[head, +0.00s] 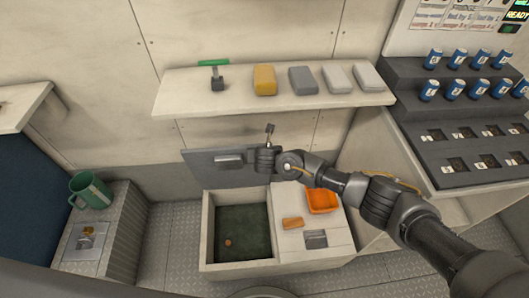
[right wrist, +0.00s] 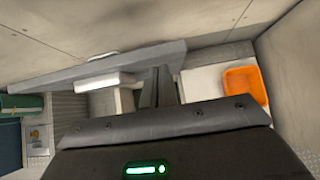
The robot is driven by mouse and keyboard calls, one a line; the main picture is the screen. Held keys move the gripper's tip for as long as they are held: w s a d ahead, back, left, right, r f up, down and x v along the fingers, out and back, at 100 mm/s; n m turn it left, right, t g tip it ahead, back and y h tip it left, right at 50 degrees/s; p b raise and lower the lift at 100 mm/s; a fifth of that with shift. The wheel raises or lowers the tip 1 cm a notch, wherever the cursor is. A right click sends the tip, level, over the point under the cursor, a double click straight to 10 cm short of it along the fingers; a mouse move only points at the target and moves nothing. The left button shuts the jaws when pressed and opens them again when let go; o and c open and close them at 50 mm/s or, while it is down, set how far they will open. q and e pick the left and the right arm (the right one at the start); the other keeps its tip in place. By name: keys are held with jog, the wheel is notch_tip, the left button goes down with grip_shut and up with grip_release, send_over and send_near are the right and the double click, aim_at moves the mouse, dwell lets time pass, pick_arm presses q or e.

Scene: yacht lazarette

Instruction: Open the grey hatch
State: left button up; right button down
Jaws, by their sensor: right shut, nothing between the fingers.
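The grey hatch (head: 208,170) stands raised behind the open bin, tilted up near the wall. A light grey fitting (head: 230,160) is on its face. The open compartment (head: 243,222) below shows a dark green bottom with a small orange-brown round thing. My right gripper (head: 266,158) is at the hatch's right end; its fingertips are hard to make out there. In the right wrist view the fingers (right wrist: 160,86) are shut and empty, close beside the hatch (right wrist: 120,68). I cannot tell whether they touch it. My left gripper is out of view.
An orange tray (head: 322,200), an orange block (head: 292,223) and a grey pad lie right of the opening. A shelf (head: 320,98) with several blocks hangs above. A green mug (head: 90,190) stands at left. A rack with several blue cans (head: 432,60) is at right.

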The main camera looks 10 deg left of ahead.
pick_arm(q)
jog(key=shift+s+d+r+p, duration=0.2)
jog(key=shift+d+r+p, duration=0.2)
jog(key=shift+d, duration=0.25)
pick_arm(e)
jog(key=v, duration=0.8)
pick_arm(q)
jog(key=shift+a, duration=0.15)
pick_arm(e)
jog(key=shift+s+d+r, duration=0.1)
jog(key=shift+s, duration=0.05)
